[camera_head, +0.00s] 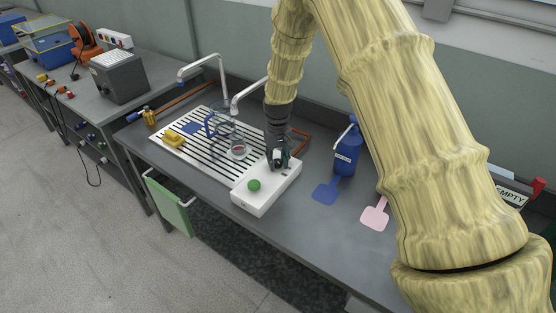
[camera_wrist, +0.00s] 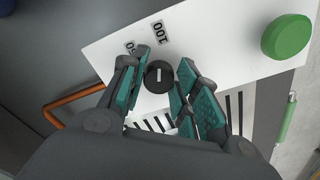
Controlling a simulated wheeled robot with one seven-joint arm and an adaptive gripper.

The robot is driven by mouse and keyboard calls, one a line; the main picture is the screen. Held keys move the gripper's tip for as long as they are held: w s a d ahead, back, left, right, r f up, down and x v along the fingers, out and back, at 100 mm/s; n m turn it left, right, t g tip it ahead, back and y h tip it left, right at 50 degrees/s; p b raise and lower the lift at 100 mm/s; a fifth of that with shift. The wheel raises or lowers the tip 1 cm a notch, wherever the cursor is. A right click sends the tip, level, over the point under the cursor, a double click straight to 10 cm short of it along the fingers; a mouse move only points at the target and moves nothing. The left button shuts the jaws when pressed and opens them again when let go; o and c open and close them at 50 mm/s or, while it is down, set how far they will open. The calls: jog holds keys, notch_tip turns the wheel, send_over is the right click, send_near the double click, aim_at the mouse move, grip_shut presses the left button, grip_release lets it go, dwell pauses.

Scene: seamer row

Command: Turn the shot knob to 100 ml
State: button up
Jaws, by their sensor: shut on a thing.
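The shot knob (camera_wrist: 158,80) is a small black dial with a white line, on top of a white box (camera_head: 262,200). In the wrist view its line runs nearly straight up the picture, towards the printed 100 label (camera_wrist: 159,33). A second label, partly hidden and seeming to read 50 (camera_wrist: 129,48), lies to its left. My gripper (camera_wrist: 163,65) has its teal-padded fingers on both sides of the knob and is shut on it. In the head view my gripper (camera_head: 279,160) reaches down onto the box's far end and hides the knob.
A green button (camera_head: 254,185) sits on the box's near end. A blue jug (camera_head: 347,152), a blue paddle (camera_head: 326,192) and a pink paddle (camera_head: 375,214) are to the right.

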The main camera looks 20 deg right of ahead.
aim_at(278, 161)
jog(key=shift+w+r+m, duration=0.1)
jog(key=shift+m, duration=0.5)
jog(key=o, duration=1)
notch_tip(278, 161, up, 12)
dwell(0.5)
